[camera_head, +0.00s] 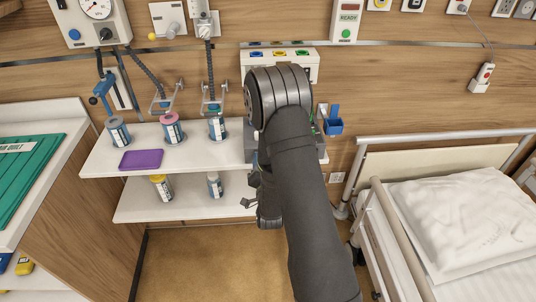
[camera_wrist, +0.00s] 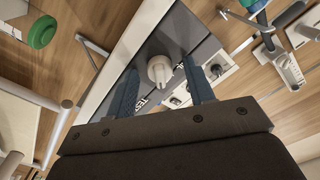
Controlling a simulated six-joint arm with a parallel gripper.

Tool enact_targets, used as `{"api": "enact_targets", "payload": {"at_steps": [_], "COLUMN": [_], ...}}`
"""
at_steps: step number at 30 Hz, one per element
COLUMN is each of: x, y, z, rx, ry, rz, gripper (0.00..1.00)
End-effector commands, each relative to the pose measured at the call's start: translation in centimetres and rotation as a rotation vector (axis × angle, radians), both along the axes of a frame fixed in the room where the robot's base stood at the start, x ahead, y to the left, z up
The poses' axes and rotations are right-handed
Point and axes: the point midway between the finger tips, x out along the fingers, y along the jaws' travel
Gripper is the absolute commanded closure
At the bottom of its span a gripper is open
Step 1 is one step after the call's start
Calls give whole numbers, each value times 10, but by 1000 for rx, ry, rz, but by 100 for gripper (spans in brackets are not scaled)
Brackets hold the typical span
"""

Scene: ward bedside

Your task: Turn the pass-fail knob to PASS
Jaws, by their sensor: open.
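The pale knob (camera_wrist: 160,71) shows in the wrist view, on a dark grey panel (camera_wrist: 178,32) with white edging. It has a raised grip bar. White lettering shows beside the left finger, partly covered; I cannot read a PASS mark or tell which mark the knob points at. My gripper (camera_wrist: 161,66) is open, its two blue-grey fingers on either side of the knob with gaps visible. I cannot tell how far the fingertips are from the panel. In the head view my arm hides the knob and gripper.
In the head view, a white shelf (camera_head: 98,160) holds several labelled jars and a purple item (camera_head: 141,159). A blue holder (camera_head: 333,124) hangs right of my arm. A bed with a pillow (camera_head: 465,222) stands at right, a green-topped counter (camera_head: 25,172) at left.

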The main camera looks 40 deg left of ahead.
Motion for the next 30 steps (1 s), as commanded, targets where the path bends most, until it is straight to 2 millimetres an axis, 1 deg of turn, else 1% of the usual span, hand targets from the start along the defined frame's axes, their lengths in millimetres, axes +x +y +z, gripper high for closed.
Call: {"api": "enact_targets", "payload": {"at_steps": [20,21,30], "x": [-1,-9,-53], "y": [-1,-9,-52], "z": [0,-2,-1], "rx": [-461,-460,-455], "ry": [-458,-451,-448], "rz": [0,3,3], "gripper": [51,51,51]}}
